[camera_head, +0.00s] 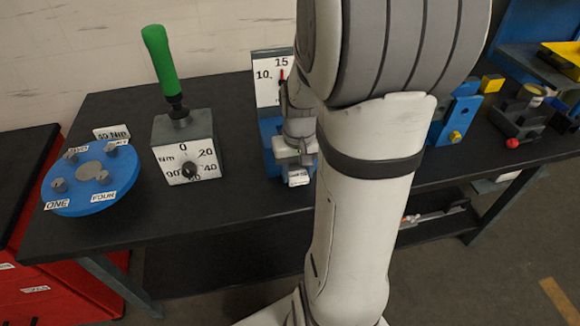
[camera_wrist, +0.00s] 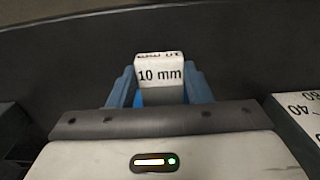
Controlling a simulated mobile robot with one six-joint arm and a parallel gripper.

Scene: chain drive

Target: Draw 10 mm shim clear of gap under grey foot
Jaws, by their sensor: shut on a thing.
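The 10 mm shim (camera_wrist: 160,72) is a small white-faced block with "10 mm" printed on it. In the wrist view it sits between the two blue fingers of my gripper (camera_wrist: 160,90), which are shut on it. In the head view my gripper (camera_head: 296,157) is low over the bench, in front of a blue stand (camera_head: 268,130) with a white scale plate. A small white label (camera_head: 298,178) shows just below it. The grey foot and its gap cannot be made out; my arm covers much of that area. Whether the shim touches anything else cannot be told.
A grey torque box (camera_head: 185,150) with a green handle (camera_head: 160,60) stands left of my gripper. A blue disc with labelled posts (camera_head: 90,180) is farther left. Blue and yellow fixtures (camera_head: 457,115) stand to the right. The black bench (camera_head: 235,190) is bare near its front edge.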

